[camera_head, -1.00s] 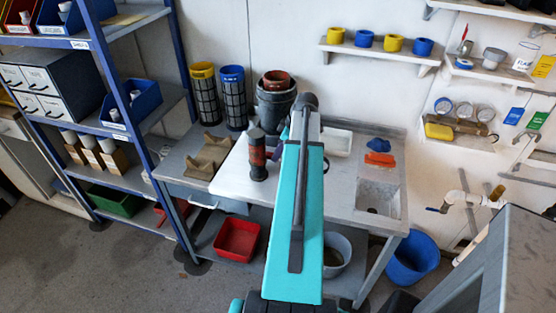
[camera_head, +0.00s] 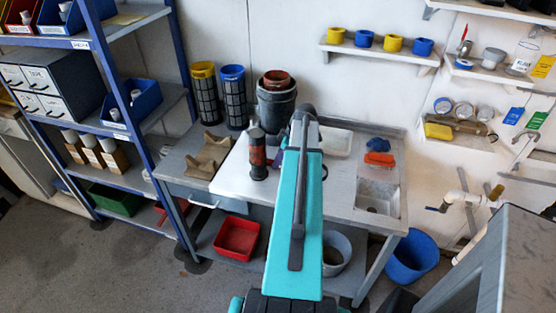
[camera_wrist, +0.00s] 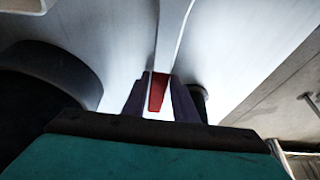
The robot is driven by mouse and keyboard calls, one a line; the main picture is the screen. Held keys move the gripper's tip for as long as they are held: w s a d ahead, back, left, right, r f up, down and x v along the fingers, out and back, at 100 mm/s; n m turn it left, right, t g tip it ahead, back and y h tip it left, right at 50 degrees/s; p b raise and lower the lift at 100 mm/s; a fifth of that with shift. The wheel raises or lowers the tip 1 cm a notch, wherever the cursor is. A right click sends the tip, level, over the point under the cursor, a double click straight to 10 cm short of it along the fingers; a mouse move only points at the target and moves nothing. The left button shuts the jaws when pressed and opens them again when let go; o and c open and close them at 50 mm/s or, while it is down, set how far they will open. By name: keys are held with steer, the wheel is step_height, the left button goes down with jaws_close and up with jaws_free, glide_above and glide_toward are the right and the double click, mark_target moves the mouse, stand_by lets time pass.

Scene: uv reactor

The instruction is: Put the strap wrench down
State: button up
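In the wrist view, my gripper (camera_wrist: 158,104) shows two dark purple fingers with a gap between them. A narrow red piece (camera_wrist: 158,92) shows in that gap, with pale surface just below it. It may be part of the strap wrench, but I cannot tell whether the fingers touch it. No whole strap wrench is recognisable in either view. In the head view, my teal arm reaches over the workbench (camera_head: 340,184) and hides my gripper and the surface behind it.
A black and red cylinder (camera_head: 258,155) stands upright on the white board left of my arm. Behind it are a yellow-topped filter (camera_head: 205,95), a blue-topped filter (camera_head: 234,98) and a dark bucket (camera_head: 274,108). A sink (camera_head: 378,198) and an orange item (camera_head: 380,159) lie right.

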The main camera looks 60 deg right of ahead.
steer(key=o, duration=0.4)
steer(key=shift+c, duration=0.2)
steer(key=shift+r, duration=0.25)
steer(key=b+v, duration=0.2)
steer(key=v, duration=0.9)
steer(key=shift+r, duration=0.4)
steer(key=shift+s, duration=0.15)
